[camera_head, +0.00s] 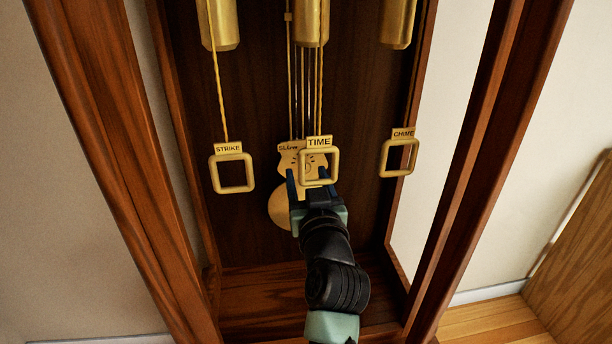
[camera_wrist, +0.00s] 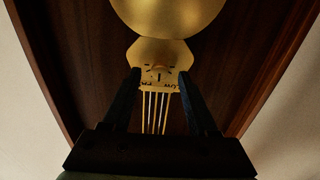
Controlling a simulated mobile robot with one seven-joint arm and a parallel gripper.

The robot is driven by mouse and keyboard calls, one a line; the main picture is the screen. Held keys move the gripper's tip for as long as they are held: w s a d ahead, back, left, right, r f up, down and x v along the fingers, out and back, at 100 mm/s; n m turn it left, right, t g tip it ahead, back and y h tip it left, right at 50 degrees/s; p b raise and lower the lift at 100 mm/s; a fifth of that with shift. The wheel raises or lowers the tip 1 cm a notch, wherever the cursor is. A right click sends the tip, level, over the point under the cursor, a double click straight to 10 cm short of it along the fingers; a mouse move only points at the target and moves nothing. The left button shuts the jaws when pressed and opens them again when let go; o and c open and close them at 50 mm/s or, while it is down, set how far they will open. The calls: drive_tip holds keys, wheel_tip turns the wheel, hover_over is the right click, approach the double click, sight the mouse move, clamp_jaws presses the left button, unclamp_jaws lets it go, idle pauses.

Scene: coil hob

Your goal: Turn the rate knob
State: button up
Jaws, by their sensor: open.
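The rate knob cannot be made out clearly. A brass plate (camera_head: 288,158) with partly hidden lettering and dial marks hangs inside a tall wooden clock case, behind the square TIME handle (camera_head: 336,165). In the wrist view the plate (camera_wrist: 158,51) appears upside down, with a small dark mark near its middle. My gripper (camera_head: 306,174) is open in front of the plate's lower part, and the TIME handle overlaps it in the picture. In the wrist view the fingertips of my gripper (camera_wrist: 160,72) stand apart on either side of the plate's lettered part, with nothing seen between them.
A round brass pendulum bob (camera_head: 280,211) hangs below the plate. The STRIKE handle (camera_head: 232,173) hangs at left and the CHIME handle (camera_head: 400,157) at right. Brass weights (camera_head: 312,22) hang above. Wooden posts (camera_head: 470,160) frame the case. Dark space separates the handles.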

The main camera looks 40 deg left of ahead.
drive_tip(key=shift+x, duration=1)
clamp_jaws()
